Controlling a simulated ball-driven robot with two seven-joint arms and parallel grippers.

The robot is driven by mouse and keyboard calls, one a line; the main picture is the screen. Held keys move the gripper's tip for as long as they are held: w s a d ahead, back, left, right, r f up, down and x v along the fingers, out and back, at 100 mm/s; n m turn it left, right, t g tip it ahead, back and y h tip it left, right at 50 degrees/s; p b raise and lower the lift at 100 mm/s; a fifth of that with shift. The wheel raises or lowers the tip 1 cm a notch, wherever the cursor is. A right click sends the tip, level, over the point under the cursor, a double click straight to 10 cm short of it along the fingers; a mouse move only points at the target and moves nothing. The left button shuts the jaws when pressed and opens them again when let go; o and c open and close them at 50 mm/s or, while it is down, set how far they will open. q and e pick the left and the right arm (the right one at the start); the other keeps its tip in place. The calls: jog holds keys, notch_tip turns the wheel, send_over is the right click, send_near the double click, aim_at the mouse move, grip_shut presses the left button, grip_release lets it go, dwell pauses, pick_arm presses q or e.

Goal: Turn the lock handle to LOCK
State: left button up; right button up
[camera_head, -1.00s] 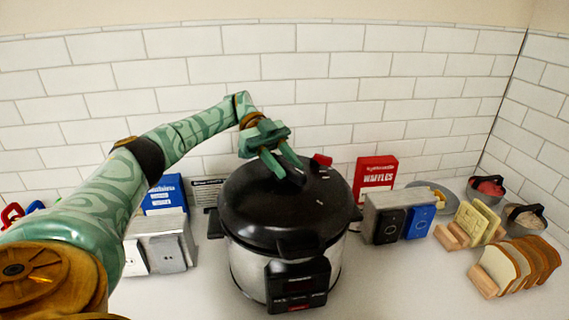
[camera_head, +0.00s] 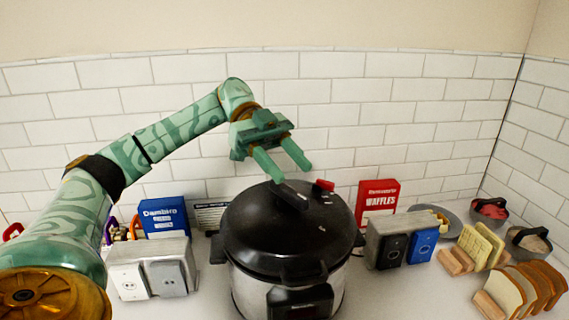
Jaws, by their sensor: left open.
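A large pressure cooker (camera_head: 285,245) with a black lid and a steel body stands upright on the white counter. A dark handle (camera_head: 291,195) lies across the top of its lid, with a red knob (camera_head: 324,185) beside it towards the right rear. I cannot read any LOCK marking from here. My left gripper (camera_head: 288,172) is open and empty above the rear of the lid, its two green fingers pointing down to the right. The fingertips look close above the handle, and I cannot tell whether they touch it. My right gripper is not in view.
A tiled wall (camera_head: 390,115) closes the back.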

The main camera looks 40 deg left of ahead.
pick_arm(q)
jog(key=s+d+r, duration=0.1)
jog(key=s, duration=0.1)
jog(key=s+d+r, duration=0.1)
jog(key=s+d, duration=0.1)
jog(key=shift+d+r, duration=0.15)
jog(key=shift+d, duration=0.05)
dwell(0.3)
